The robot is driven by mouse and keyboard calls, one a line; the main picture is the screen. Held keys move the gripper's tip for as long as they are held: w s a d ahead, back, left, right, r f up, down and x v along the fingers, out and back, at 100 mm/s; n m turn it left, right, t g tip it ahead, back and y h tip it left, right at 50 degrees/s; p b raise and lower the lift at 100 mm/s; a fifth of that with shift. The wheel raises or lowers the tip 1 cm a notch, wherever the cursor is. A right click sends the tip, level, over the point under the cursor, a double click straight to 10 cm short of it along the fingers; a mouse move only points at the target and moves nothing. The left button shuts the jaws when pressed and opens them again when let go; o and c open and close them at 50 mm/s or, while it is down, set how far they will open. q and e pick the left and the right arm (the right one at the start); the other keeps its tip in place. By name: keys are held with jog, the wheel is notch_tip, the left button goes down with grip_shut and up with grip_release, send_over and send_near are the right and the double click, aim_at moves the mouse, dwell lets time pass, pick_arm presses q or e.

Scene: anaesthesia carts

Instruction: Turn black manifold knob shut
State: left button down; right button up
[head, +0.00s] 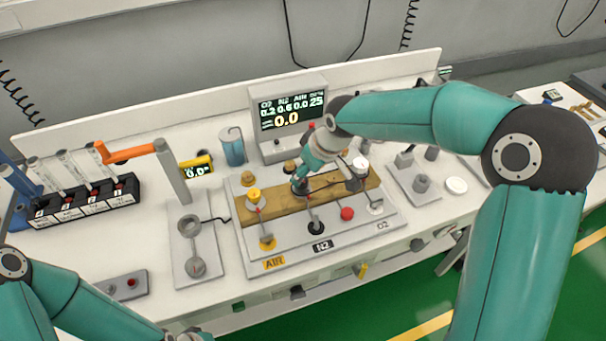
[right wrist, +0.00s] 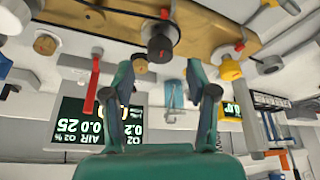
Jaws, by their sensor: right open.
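The black manifold knob (right wrist: 160,42) shows at the top of the right wrist view, with a red pointer beside it. In the head view it is partly hidden by my right gripper (head: 308,172), which is over the manifold's middle. In the right wrist view my right gripper (right wrist: 162,75) is open. Its two teal fingers point toward the knob, and the knob appears just beyond and between their tips. No grip on it shows. The manifold (head: 343,243) has AIR, N2 and O2 labels. My left gripper's fingers are not in view; only its arm shows at lower left.
A yellow knob (right wrist: 230,69) stands to one side of the black knob, and a white knob (head: 360,163) to the other. Brass fittings (right wrist: 139,65) sit close by. A monitor (head: 289,115) stands behind the manifold. An orange-handled post (head: 172,170) is at left.

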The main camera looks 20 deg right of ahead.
jog(key=shift+x, duration=1.9)
grip_shut()
jog(key=shift+f+b, duration=0.15)
jog(key=shift+b, duration=0.15)
jog(key=m+b, duration=0.2)
jog(key=b, duration=0.2)
jog(key=shift+a+f+m+h+b, duration=0.1)
jog(key=shift+m+h+b, duration=0.2)
jog(key=shift+h+b, duration=0.1)
jog(key=shift+r+m+t, duration=0.3)
